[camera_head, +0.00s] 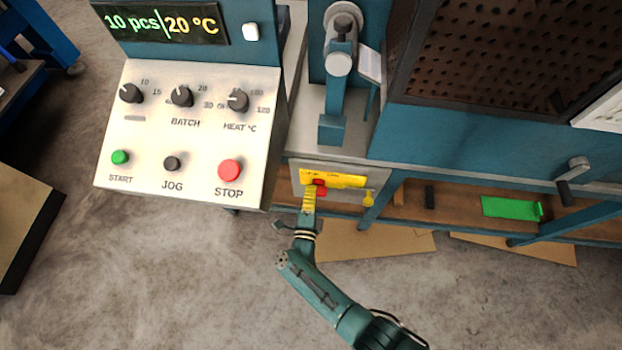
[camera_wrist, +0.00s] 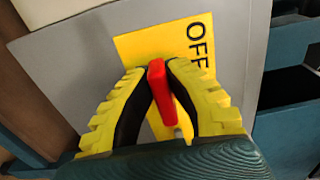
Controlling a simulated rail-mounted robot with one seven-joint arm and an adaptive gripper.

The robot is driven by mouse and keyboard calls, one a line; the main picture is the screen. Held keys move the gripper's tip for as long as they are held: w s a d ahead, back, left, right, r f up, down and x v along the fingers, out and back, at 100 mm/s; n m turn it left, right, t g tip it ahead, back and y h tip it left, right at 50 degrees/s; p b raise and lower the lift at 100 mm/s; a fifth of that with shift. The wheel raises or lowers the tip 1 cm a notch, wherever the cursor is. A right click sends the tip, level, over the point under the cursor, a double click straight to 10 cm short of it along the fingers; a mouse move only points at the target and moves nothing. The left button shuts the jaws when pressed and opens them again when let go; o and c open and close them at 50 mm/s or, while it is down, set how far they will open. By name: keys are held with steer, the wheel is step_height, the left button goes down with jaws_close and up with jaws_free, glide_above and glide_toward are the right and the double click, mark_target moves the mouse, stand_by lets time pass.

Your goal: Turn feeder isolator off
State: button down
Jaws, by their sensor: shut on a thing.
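The feeder isolator is a red handle (camera_wrist: 160,88) on a yellow plate (camera_wrist: 136,46) marked OFF, fixed to a grey box face. In the wrist view the yellow fingers of my gripper (camera_wrist: 155,70) are shut on the red handle, one on each side. In the head view the red handle (camera_head: 319,188) shows at my gripper (camera_head: 313,187), against the yellow plate (camera_head: 345,180) on the grey box below the press. The fingers hide part of the handle and plate, so the handle's exact pointing is hard to tell in the head view.
A sloped panel (camera_head: 150,135) with START, JOG and STOP buttons and dials stands left of the box. A green object (camera_head: 511,208) lies on the shelf at right.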

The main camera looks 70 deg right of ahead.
steer(key=shift+f, duration=0.15)
steer(key=c, duration=1)
jaws_free()
steer(key=shift+c, duration=0.2)
steer(key=v, duration=1.2)
